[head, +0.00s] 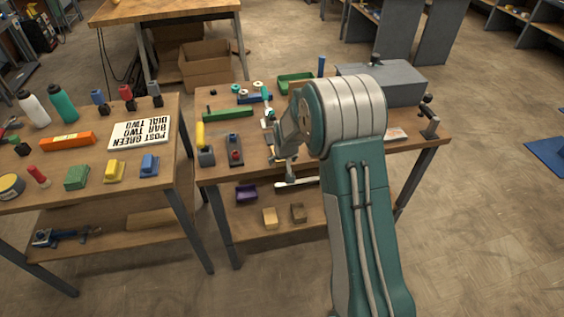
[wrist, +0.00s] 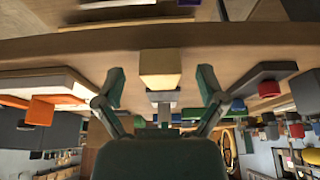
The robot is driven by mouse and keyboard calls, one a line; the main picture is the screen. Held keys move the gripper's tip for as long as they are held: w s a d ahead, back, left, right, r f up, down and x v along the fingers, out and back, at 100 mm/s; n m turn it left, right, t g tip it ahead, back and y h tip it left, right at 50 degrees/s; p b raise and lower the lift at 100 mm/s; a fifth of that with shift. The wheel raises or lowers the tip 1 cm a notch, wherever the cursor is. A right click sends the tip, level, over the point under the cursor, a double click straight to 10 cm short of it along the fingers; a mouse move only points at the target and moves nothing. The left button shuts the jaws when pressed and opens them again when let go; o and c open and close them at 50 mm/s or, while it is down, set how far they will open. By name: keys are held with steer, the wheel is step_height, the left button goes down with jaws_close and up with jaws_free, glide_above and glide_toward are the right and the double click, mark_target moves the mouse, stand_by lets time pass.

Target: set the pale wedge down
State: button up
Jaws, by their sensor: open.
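In the wrist view, which appears upside down, a pale block (wrist: 160,68), taken as the pale wedge, stands at a wooden surface and seems to rest on it. My gripper (wrist: 161,88) is open. Its two green fingers are on either side of the block, with a visible gap at each side. In the head view my gripper (head: 281,158) is at the front edge of the right-hand table (head: 218,175), partly hidden by my arm. I cannot make out the block between its fingers there.
On the lower shelf are a purple block (head: 246,193), a tan block (head: 270,218) and a brown block (head: 298,212). A grey box (head: 398,82) stands at the back right. The left table (head: 60,195) holds bottles, coloured blocks and a sign (head: 140,133).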

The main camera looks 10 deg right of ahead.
steer(key=s+f+v, duration=0.1)
steer(key=s+v, duration=0.2)
steer(key=v, duration=1.8)
steer(key=s+r, duration=0.4)
steer(key=s, duration=0.8)
steer(key=s+r+t, duration=0.1)
steer(key=s+r, duration=0.3)
steer(key=s, duration=0.9)
steer(key=shift+s, duration=0.2)
